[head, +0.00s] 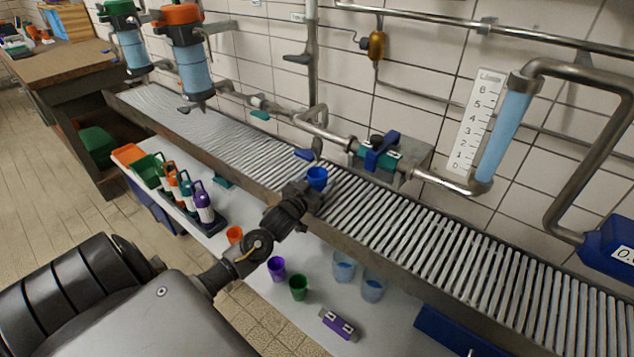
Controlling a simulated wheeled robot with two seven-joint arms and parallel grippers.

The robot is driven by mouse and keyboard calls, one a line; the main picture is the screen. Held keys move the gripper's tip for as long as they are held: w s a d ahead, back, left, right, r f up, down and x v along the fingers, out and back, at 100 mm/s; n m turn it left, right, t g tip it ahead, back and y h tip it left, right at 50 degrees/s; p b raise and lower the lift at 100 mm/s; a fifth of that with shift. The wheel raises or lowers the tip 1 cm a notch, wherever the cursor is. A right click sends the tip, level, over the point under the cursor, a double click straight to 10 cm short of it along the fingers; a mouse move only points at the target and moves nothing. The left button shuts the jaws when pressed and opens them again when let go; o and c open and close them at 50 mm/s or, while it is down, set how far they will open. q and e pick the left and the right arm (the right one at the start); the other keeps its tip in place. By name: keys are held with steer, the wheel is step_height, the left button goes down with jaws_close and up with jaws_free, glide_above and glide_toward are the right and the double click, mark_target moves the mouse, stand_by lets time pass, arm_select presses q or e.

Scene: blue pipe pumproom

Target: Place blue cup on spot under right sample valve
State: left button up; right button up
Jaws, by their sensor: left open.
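The small blue cup (317,178) is at the ribbed metal drain tray (400,225), just below a small blue-handled valve (305,154) on the pipe. My left gripper (308,192) reaches in from the lower left, with its open fingers at the near side of the cup. The fingers hide part of the cup's lower side, so I cannot tell how its base rests or whether the fingers touch it. The spot under the cup is hidden. My right gripper is out of view.
Orange (235,234), purple (276,268) and green (298,287) cups and two clear bluish cups stand on the white shelf (270,310) below the tray. A bottle rack (190,200) stands left. A larger blue-handled valve (382,150) and pipes run behind the tray.

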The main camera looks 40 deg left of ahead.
arm_select(q)
steer(key=s+d, duration=0.1)
steer(key=s, duration=1)
steer(key=shift+s+d, duration=0.4)
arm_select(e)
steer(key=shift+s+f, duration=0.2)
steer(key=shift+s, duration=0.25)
arm_select(q)
steer(key=shift+r, duration=0.1)
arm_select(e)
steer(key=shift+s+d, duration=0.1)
